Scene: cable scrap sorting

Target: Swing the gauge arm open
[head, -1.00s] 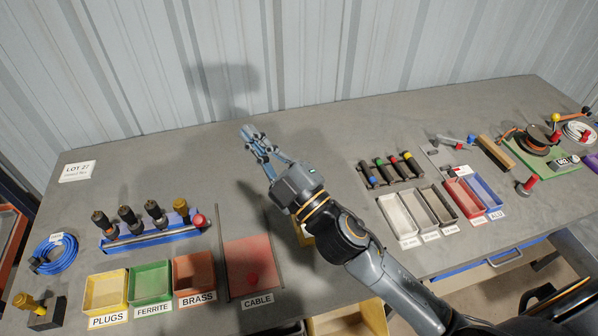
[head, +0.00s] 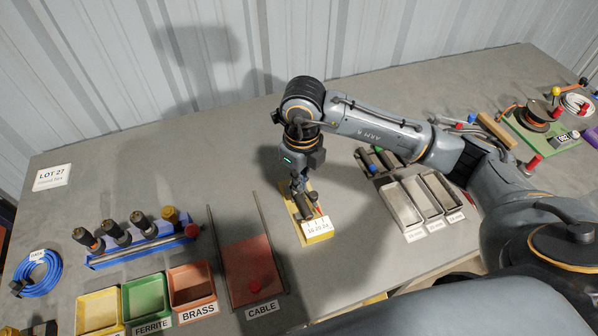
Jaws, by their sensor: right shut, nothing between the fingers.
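The gauge (head: 319,231) is a yellow block with a white label reading 16 20 24, at the middle of the bench. Dark grey parts and a small red piece show on top of it; I cannot tell which of them is the gauge arm or how far it is swung. My right gripper (head: 298,187) points down over the gauge's back end, shut and empty. Its fingertips are close to the dark parts; whether they touch is unclear. The gripper partly hides the gauge. My left gripper is not in view.
Left of the gauge lies a red CABLE mat (head: 248,262) between rails, then the BRASS bin (head: 190,284) and FERRITE bin (head: 146,294). A blue rack (head: 140,248) holds several dark plugs. Grey trays (head: 420,198) stand to the right. The bench behind is clear.

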